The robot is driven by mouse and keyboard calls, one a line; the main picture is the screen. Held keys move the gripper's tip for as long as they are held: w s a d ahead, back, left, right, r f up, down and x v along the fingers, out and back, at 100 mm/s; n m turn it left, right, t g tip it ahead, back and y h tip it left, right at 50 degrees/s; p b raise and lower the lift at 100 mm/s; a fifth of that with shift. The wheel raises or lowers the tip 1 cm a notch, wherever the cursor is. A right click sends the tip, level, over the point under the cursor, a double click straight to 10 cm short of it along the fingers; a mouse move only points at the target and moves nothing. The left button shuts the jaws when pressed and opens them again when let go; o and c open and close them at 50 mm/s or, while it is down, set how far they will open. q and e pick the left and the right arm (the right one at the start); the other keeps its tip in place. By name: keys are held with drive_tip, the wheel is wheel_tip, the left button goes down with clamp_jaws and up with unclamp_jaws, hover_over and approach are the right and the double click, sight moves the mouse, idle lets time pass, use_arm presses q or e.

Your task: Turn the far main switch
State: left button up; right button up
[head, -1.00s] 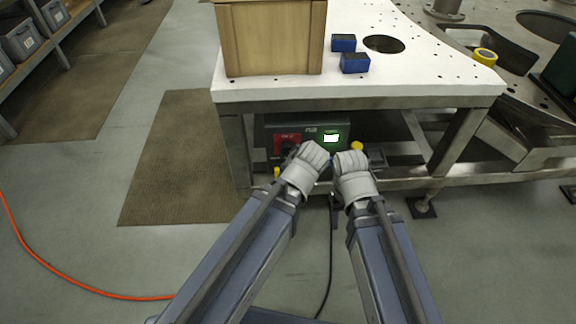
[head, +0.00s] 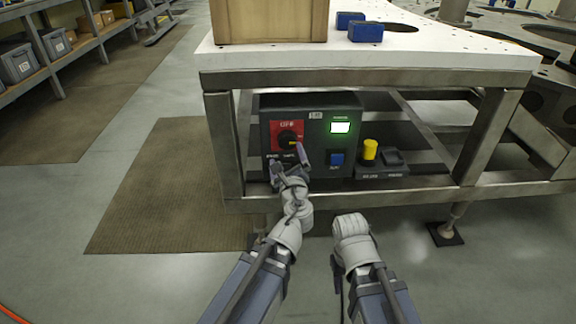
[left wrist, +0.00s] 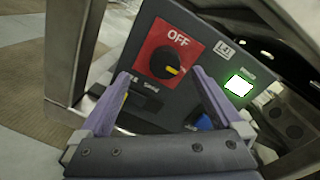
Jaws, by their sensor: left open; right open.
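The main switch (head: 290,138) is a black rotary knob on a red plate marked OFF, on the dark control box under the table. It also shows in the left wrist view (left wrist: 169,63), with a yellow mark on the knob pointing to the lower right. My left gripper (head: 287,158) is open just in front of and below the knob. In the left wrist view its two purple fingers (left wrist: 165,90) stand apart, with the knob beyond them and nothing between. My right gripper (head: 352,225) is in front of the table, low and right of the left one; its fingers are hidden.
The box also has a lit green display (head: 340,127) and a blue button (head: 337,158). A yellow knob (head: 370,149) stands to its right. The white tabletop (head: 430,62) overhangs the box, with a table leg (head: 225,145) at the left. A wooden box (head: 268,22) stands on top.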

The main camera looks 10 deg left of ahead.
sight(288, 143)
use_arm(q)
drive_tip(key=shift+w+d+f+m+t+h+b, duration=0.2)
drive_tip(key=shift+d+f+m+h+b, duration=0.1)
drive_tip(key=shift+m, duration=0.25)
drive_tip(key=shift+w+d+f+m+t+h+b, duration=0.1)
drive_tip(key=shift+d+f+m+t+h+b, duration=0.15)
drive_tip(key=shift+m, duration=0.3)
use_arm(e)
wheel_tip(288, 143, down, 2)
drive_tip(key=shift+f, duration=0.1)
use_arm(q)
drive_tip(key=shift+a, duration=0.1)
drive_tip(key=x, duration=0.7)
drive_tip(key=shift+w+a+f, duration=0.1)
drive_tip(key=shift+w+a, duration=0.1)
drive_tip(key=shift+w, duration=0.15)
drive_tip(key=shift+s, duration=0.1)
drive_tip(key=c, duration=1.3)
drive_tip(key=shift+c, duration=0.2)
